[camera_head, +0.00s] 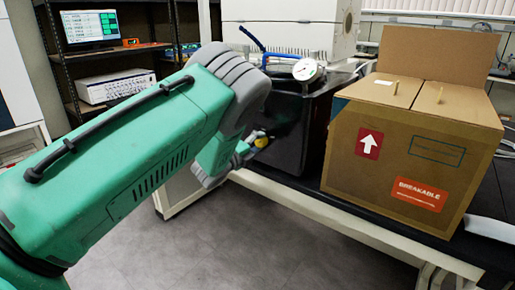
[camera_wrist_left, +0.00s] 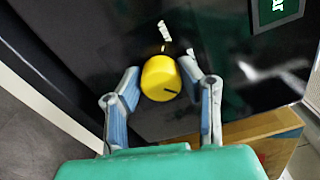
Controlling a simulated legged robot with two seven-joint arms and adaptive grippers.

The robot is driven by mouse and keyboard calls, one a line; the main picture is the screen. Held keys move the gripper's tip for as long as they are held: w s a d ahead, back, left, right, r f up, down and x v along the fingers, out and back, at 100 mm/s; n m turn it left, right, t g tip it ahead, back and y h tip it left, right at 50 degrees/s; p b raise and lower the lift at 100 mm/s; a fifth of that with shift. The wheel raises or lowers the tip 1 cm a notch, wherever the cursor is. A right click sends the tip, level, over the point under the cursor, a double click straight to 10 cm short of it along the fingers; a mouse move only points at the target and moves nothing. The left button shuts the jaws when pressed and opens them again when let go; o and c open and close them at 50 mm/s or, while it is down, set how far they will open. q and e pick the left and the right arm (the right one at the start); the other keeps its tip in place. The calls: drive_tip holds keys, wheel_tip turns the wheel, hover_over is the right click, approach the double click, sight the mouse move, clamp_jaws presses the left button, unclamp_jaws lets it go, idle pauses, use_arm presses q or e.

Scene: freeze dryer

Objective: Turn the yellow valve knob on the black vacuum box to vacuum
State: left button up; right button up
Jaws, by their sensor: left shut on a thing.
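The black vacuum box (camera_head: 308,128) stands on the bench edge, with a round pressure gauge (camera_head: 305,69) and a blue hose (camera_head: 252,39) on top. The yellow valve knob (camera_wrist_left: 160,78) is on the box's front face; a dark line on it points toward the lower right in the wrist view. White marks (camera_wrist_left: 165,31) sit on the face just above it. My left gripper (camera_wrist_left: 161,82) has one finger on each side of the knob and is shut on it. In the head view the knob (camera_head: 261,142) is partly hidden by my left gripper (camera_head: 252,147). My right gripper is out of view.
A cardboard box (camera_head: 345,178) with a red BREAKABLE label stands right of the vacuum box, close to it. A shelf rack with a monitor (camera_head: 90,27) is at the back left. The grey floor (camera_head: 215,240) in front of the bench is clear.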

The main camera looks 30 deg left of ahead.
use_arm(q)
drive_tip(key=shift+d+f+m+b, duration=0.15)
drive_tip(key=shift+m+b, duration=0.2)
drive_tip(key=shift+m, duration=0.3)
drive_tip(key=shift+d+f+m+b, duration=0.15)
drive_tip(key=shift+m+b, duration=0.15)
drive_tip(key=shift+m, duration=0.35)
drive_tip(key=shift+f, duration=0.1)
drive_tip(key=o, duration=1.1)
drive_tip(key=shift+w, duration=0.1)
drive_tip(key=shift+r, duration=0.2)
drive_tip(key=shift+s+a, duration=0.1)
drive_tip(key=shift+s, duration=0.4)
drive_tip(key=s, duration=1.1)
drive_tip(key=shift+a+f, duration=0.1)
drive_tip(key=shift+a, duration=0.25)
